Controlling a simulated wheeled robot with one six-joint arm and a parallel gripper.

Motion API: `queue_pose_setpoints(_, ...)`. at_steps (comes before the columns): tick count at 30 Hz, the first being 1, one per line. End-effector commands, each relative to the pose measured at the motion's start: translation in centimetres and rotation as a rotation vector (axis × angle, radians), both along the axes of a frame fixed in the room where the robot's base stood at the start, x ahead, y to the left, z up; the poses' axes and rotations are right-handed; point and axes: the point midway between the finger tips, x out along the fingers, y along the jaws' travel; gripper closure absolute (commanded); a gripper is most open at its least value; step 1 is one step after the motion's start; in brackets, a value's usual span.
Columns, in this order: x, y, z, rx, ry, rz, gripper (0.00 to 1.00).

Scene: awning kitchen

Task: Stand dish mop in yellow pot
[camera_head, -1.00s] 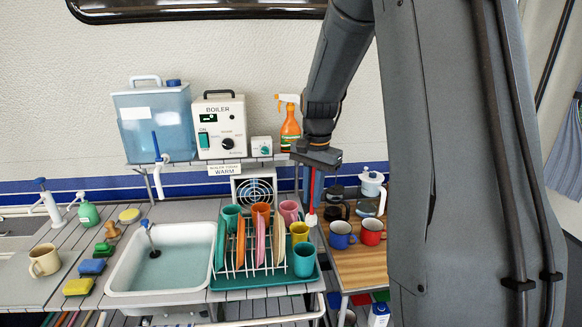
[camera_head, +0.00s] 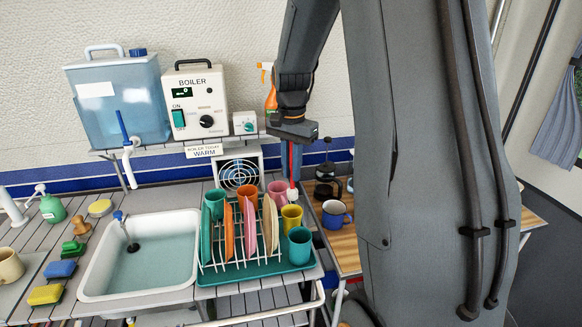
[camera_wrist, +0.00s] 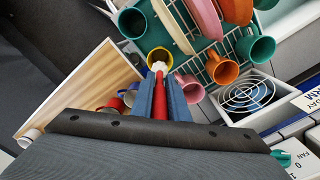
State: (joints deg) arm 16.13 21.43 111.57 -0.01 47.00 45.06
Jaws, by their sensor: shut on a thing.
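My gripper (camera_head: 291,165) is shut on the dish mop (camera_head: 292,182), which has a red handle and a white head pointing down. The yellow pot (camera_head: 292,219) stands upright at the right end of the dish rack. In the head view, the white head shows just above the pot's rim. In the wrist view, blue fingers (camera_wrist: 160,97) grip the red handle, and the mop's white head (camera_wrist: 159,66) overlaps the mouth of the yellow pot (camera_wrist: 153,52). I cannot tell whether the head is above the rim or slightly inside.
Teal (camera_head: 300,247), pink (camera_head: 277,191) and orange (camera_head: 247,194) cups stand close around the pot. Plates fill the green rack (camera_head: 262,271). A blue mug (camera_head: 336,215) is on the wooden table to the right. The sink (camera_head: 140,258) is left; the boiler (camera_head: 196,103) is behind.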

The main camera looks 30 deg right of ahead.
Motion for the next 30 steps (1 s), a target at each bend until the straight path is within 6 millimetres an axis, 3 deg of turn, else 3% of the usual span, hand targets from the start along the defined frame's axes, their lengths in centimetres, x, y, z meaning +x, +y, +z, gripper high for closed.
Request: queue_pose_setpoints(30, 0.0, 0.1, -7.5, 0.000, 0.001, 0.002, 1.00)
